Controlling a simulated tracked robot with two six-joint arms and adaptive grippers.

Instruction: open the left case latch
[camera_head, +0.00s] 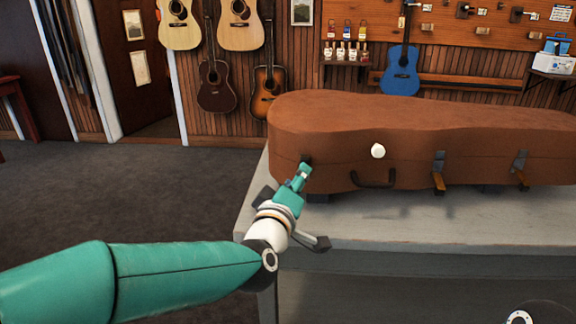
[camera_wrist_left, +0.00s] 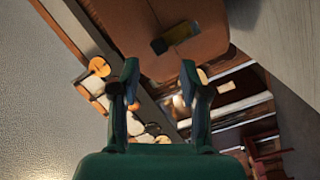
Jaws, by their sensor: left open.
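The brown case (camera_head: 420,115) lies shut on a grey table (camera_head: 400,228). My left gripper (camera_head: 304,170) is at the left end of its front side and hides most of the left latch (camera_head: 306,159) in the head view. In the left wrist view the latch (camera_wrist_left: 176,38) shows as a dark block with a brownish tab on the case (camera_wrist_left: 205,45). It lies beyond the fingertips of my left gripper (camera_wrist_left: 158,72). The fingers are apart with nothing between them, and a gap to the latch shows. My right gripper is not in view.
Two more latches, a middle one (camera_head: 438,162) and a right one (camera_head: 520,162), have tabs hanging down. A dark handle (camera_head: 373,182) and a small white round thing (camera_head: 378,151) are at the case front. A blue ukulele (camera_head: 402,75) hangs behind. The floor (camera_head: 130,195) at left is clear.

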